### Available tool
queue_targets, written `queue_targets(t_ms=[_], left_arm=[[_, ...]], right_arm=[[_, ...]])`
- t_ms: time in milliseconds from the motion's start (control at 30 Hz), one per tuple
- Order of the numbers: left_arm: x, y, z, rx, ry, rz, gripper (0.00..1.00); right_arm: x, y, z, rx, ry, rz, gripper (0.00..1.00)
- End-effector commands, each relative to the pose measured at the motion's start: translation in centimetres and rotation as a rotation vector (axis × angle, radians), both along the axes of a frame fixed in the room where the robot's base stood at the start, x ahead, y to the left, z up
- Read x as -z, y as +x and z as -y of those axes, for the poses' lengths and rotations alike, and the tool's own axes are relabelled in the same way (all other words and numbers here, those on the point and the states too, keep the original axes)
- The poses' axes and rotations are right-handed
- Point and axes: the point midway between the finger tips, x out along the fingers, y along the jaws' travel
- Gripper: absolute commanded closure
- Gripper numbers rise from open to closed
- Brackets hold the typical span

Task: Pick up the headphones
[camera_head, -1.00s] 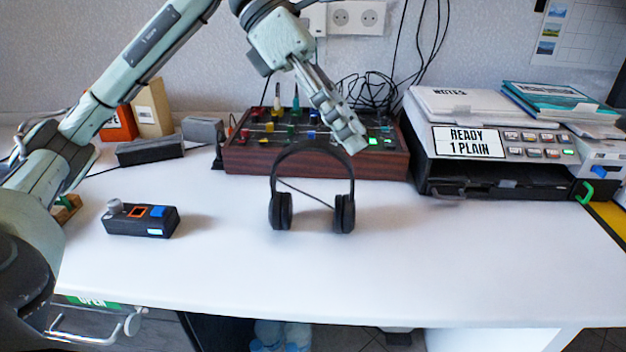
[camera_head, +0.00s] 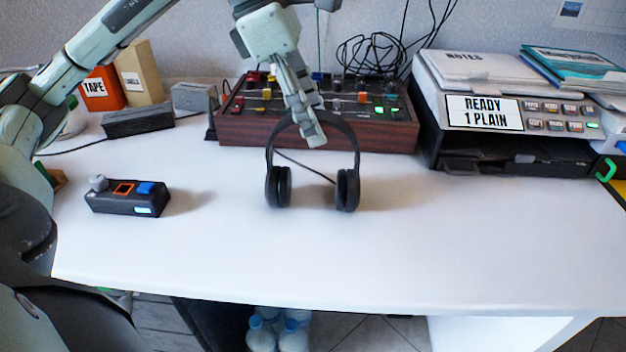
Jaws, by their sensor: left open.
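Black headphones (camera_head: 348,190) stand upright on the white table, with the band arched on top and the two ear cups at the bottom. My left gripper (camera_head: 312,136) comes down from above, at the top of the headband in the picture. Its fingers overlap the band and hide part of it. The gripper is open; I cannot tell whether it touches the band. My right gripper is not in view.
A wood-sided control panel (camera_head: 330,136) stands close behind the headphones. A printer (camera_head: 500,150) with papers on top is at the right. A small black device (camera_head: 128,198) lies at the left. The table (camera_head: 330,260) is clear in front.

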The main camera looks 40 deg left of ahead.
Motion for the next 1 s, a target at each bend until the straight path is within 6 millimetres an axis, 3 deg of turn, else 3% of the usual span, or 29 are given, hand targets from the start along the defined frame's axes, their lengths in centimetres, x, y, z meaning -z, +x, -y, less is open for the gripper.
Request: queue_targets(t_ms=[233, 600, 1000], left_arm=[[0.16, 0.05, 0.06, 0.000, 0.000, 0.000, 0.55], [0.13, 0.04, 0.06, 0.000, 0.000, 0.000, 1.00], [0.08, 0.05, 0.06, 0.000, 0.000, 0.001, 1.00]], right_arm=[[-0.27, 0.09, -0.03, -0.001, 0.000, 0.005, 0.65], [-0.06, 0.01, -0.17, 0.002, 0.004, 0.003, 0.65], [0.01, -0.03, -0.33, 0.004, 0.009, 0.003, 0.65]])
